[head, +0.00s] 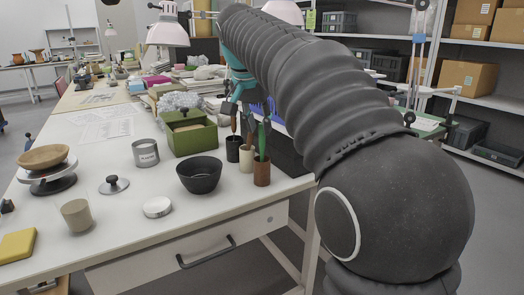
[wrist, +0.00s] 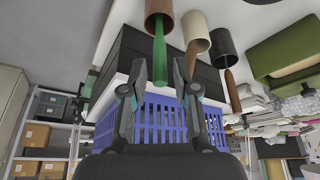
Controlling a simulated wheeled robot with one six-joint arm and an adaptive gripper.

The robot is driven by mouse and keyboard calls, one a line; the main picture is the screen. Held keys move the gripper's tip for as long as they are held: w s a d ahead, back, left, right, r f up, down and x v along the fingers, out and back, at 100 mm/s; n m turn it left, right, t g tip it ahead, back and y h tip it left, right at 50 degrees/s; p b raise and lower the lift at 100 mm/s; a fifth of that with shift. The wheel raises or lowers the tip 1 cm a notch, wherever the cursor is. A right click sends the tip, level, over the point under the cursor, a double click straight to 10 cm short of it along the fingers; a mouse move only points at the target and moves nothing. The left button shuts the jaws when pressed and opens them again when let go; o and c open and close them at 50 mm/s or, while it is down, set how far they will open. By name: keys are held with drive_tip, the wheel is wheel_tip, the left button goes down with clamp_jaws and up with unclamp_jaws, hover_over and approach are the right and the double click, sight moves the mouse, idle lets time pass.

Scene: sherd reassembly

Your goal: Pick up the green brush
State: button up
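The green brush (head: 262,141) stands upright in a brown cup (head: 262,174) near the table's right edge. In the wrist view, which looks upside down, the green brush (wrist: 160,50) comes out of the brown cup (wrist: 159,8). My gripper (wrist: 160,72) is open and empty. Its two fingers appear on either side of the brush's handle end in the wrist view; I cannot tell whether they touch it. In the head view my gripper (head: 248,122) is above the cups, partly hidden by my arm.
A beige cup (head: 246,160) and a black cup (head: 232,153) with brown-handled brushes stand close beside the brown cup. A black bowl (head: 200,177) and a green box (head: 191,138) are to the left. A blue crate (wrist: 165,122) shows beyond the fingers.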

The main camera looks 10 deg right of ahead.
sight(261, 132)
drive_tip(key=x, duration=0.5)
drive_tip(key=shift+f+b, duration=0.1)
drive_tip(key=shift+b, duration=0.3)
clamp_jaws()
